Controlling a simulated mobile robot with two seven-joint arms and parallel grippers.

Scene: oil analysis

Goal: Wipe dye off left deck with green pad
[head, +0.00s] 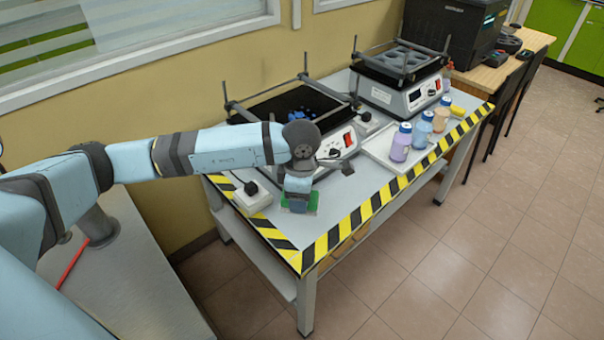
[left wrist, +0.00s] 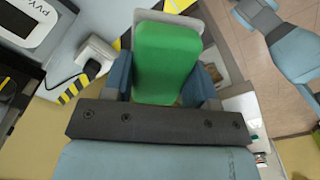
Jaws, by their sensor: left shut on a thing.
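The green pad (left wrist: 166,62) is held between the two fingers of my left gripper (left wrist: 163,85) in the left wrist view. In the head view my left gripper (head: 296,186) hangs over the near left part of the table, with the pad's green edge (head: 311,203) showing low beside it. I cannot tell whether the pad touches the tabletop. The left shaker's black deck (head: 275,106) lies behind my left wrist, with blue dye (head: 310,114) on its right part. My arm hides part of this shaker. My right gripper is not in view.
A second shaker (head: 405,95) stands farther back. Several bottles (head: 422,130) stand in a white tray (head: 372,149) along the right edge. Upright rods (head: 306,64) rise from the left deck's corners.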

